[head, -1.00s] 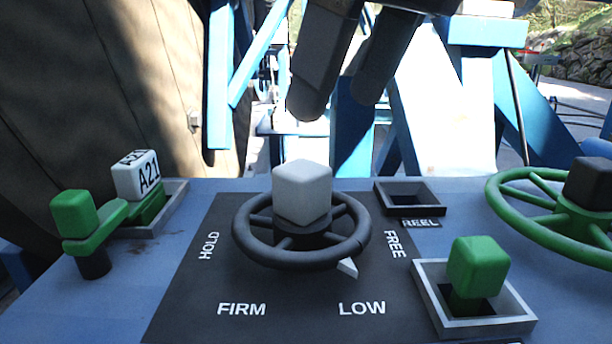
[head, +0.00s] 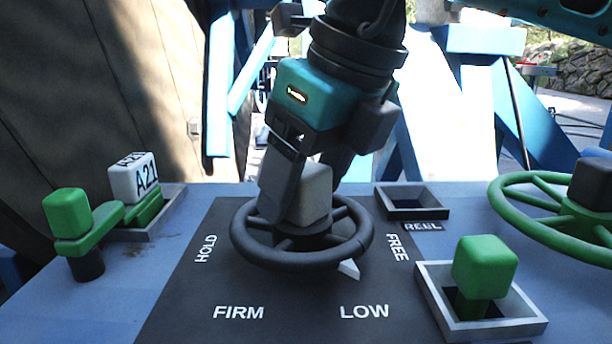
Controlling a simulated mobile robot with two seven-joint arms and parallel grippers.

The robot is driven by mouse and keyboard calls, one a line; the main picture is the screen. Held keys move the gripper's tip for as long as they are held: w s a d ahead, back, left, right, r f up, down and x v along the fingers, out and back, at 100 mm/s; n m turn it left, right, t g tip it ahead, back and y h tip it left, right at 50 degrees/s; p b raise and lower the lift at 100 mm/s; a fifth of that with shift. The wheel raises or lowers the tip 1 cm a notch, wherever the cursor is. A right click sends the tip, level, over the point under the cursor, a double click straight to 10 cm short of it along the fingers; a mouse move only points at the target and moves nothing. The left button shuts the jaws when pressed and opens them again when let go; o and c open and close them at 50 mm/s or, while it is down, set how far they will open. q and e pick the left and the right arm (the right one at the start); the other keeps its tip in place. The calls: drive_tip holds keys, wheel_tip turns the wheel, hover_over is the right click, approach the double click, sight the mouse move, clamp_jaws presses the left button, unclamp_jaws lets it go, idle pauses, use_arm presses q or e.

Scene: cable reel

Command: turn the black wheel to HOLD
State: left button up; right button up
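The black wheel (head: 254,254) lies on a dark dial plate on the blue panel. A pale cube knob (head: 316,192) stands on its hub. Its white pointer (head: 349,268) sits at the lower right, between LOW (head: 364,312) and FREE (head: 397,248). HOLD (head: 206,248) is at the left and FIRM (head: 238,312) at the lower left. My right gripper (head: 312,190) reaches down over the knob, one finger at its front left, the other behind its right side. Whether the fingers press on the knob cannot be told. My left gripper is not in view.
A green wheel (head: 533,223) with a dark knob is at the right. A green block handle (head: 485,263) stands in a grey frame at the lower right. A green lever (head: 70,215) and a white A21 block (head: 133,178) are at the left. An empty square socket (head: 412,202) is labelled REEL.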

clamp_jaws()
idle(0.4)
